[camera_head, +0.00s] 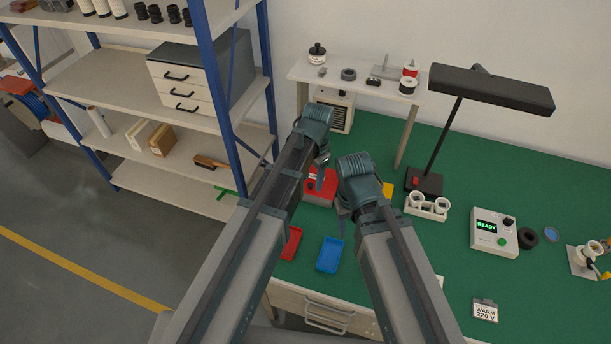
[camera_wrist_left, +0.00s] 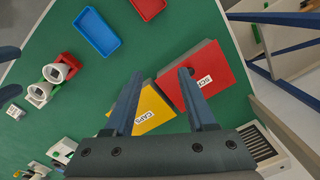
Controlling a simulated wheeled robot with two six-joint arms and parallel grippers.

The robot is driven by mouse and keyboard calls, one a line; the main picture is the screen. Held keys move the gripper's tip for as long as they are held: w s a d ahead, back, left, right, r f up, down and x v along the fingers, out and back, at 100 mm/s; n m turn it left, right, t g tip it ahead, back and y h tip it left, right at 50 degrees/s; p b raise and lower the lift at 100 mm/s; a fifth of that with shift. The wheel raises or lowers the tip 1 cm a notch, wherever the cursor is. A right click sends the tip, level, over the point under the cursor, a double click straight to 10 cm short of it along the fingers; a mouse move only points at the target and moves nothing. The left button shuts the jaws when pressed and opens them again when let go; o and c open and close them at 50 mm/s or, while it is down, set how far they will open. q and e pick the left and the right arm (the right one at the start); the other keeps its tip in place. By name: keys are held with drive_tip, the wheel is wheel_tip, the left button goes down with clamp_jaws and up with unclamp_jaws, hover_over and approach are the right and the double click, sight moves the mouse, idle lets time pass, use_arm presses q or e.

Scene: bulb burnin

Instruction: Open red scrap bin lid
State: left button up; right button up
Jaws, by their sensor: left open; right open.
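The red scrap bin (camera_head: 326,196) stands on the green bench behind my grippers and is partly hidden by them in the head view. In the left wrist view the red bin (camera_wrist_left: 222,77) shows a flat red face with a white label starting "SCR", and its lid looks closed. My left gripper (camera_head: 322,182) is open and empty above the bin. In the left wrist view its fingers (camera_wrist_left: 160,75) are apart, the right finger overlapping the bin's near-left part. Contact cannot be told. My right gripper (camera_head: 342,224) is open, just right of and in front of the bin.
A yellow bin (camera_wrist_left: 155,106) labelled "CAPS" stands beside the red one. A red tray (camera_head: 291,243) and a blue tray (camera_head: 329,255) lie in front. A lamp (camera_head: 425,181) and white sockets (camera_head: 426,207) stand to the right. A blue-post shelf (camera_head: 209,87) stands left.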

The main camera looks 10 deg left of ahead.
sight(310, 184)
use_arm(q)
drive_tip(key=w+a+r+m, duration=0.2)
drive_tip(key=w+m, duration=0.1)
drive_tip(key=w, duration=0.6)
drive_tip(key=f+b, duration=0.8)
drive_tip(key=f, duration=0.1)
drive_tip(key=f+b, duration=0.5)
drive_tip(key=shift+s+d+f, duration=0.2)
drive_tip(key=shift+s+d, duration=0.1)
drive_tip(key=shift+s, duration=0.05)
clamp_jaws()
idle(0.6)
